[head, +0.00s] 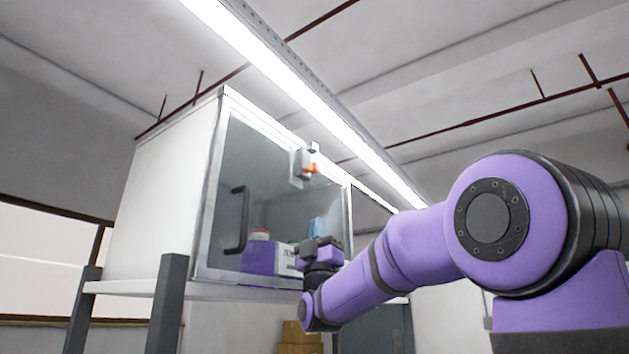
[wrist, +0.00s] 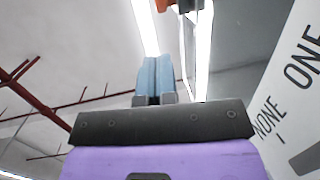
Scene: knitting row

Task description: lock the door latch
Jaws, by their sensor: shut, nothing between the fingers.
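The door latch (head: 305,165) is a small grey-white block with an orange part, at the upper right of the cabinet's glass door (head: 228,165). Its orange and grey parts also show at the top edge of the wrist view (wrist: 186,6), cut off by the frame. My gripper (head: 317,225) is below the latch in the head view, with pale blue fingers pointing up, apart from it. In the wrist view, my gripper's fingers (wrist: 154,72) are together with nothing between them. I cannot tell from these views whether the latch is locked.
The white cabinet (head: 165,185) has a black door handle (head: 240,220) left of my gripper. A white panel with large lettering (wrist: 292,90) stands close at the right of the wrist view. A ceiling lamp (head: 300,90) runs overhead.

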